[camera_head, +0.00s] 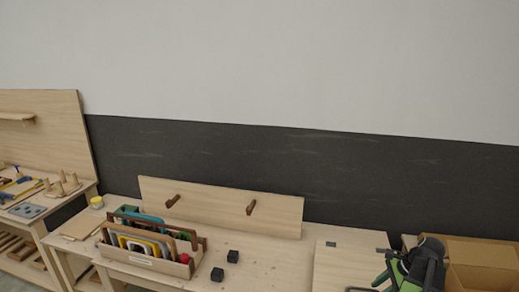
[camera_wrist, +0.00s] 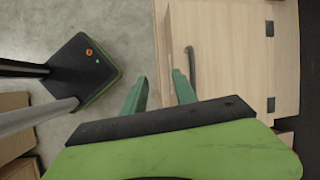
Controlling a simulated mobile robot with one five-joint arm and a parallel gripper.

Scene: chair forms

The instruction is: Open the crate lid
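The light wooden crate lid (camera_wrist: 230,60) fills the right part of the wrist view and looks closed. A dark bar handle (camera_wrist: 191,66) sits near its left edge, and two black hinges are at its right edge. In the head view the lid (camera_head: 342,262) is at the lower right, partly cut off by the frame. My gripper (camera_wrist: 160,76) is open, its two green fingers apart. In the wrist view the fingertips lie at the crate's handle-side edge, just below and left of the handle. I see no grip on the handle. My gripper also shows in the head view (camera_head: 381,280).
A peg board (camera_head: 225,207) stands behind. An open cardboard box (camera_head: 480,262) is right of my arm. Grey floor (camera_wrist: 110,20) is left of the crate.

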